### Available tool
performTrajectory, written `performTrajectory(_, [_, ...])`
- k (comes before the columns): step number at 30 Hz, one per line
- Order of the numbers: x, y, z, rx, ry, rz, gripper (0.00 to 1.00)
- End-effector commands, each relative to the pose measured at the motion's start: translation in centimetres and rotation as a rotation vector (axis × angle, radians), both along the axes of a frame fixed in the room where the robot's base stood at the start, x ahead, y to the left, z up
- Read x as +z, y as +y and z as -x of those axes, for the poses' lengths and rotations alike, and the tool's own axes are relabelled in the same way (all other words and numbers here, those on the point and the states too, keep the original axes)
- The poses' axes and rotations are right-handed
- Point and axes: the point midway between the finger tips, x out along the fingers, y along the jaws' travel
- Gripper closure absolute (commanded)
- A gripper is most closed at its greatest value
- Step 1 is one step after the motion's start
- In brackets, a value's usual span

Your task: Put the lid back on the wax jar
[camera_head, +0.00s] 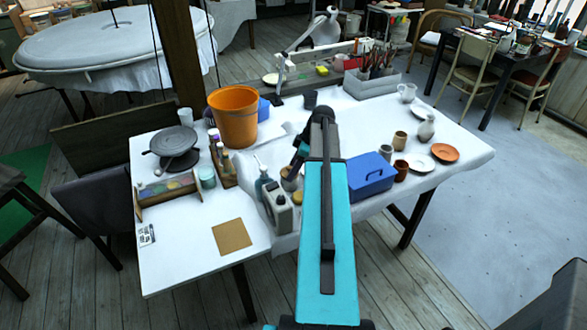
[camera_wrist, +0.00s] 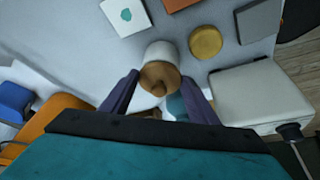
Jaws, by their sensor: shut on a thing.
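A pale jar (camera_wrist: 158,48) stands on the white table in the wrist view, with a round brown lid (camera_wrist: 160,77) with a knob over its top. My gripper (camera_wrist: 160,84) has one dark finger on each side of the lid and is shut on it. Whether the lid rests on the rim or hangs just above it, I cannot tell.
A yellow disc (camera_wrist: 206,42) lies close beside the jar. An orange bucket (camera_head: 233,117) stands behind left. The front left table is mostly clear.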

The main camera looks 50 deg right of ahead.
Motion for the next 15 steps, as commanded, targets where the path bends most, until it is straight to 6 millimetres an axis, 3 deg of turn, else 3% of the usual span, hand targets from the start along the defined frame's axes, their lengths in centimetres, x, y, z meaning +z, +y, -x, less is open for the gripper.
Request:
performTrajectory(9, [0.02, 0.00, 0.00, 0.000, 0.000, 0.000, 0.67])
performTrajectory(10, [0.02, 0.00, 0.00, 0.000, 0.000, 0.000, 0.41])
performTrajectory(13, [0.01, 0.00, 0.00, 0.000, 0.000, 0.000, 0.24])
performTrajectory(15, [0.01, 0.00, 0.00, 0.000, 0.000, 0.000, 0.24])
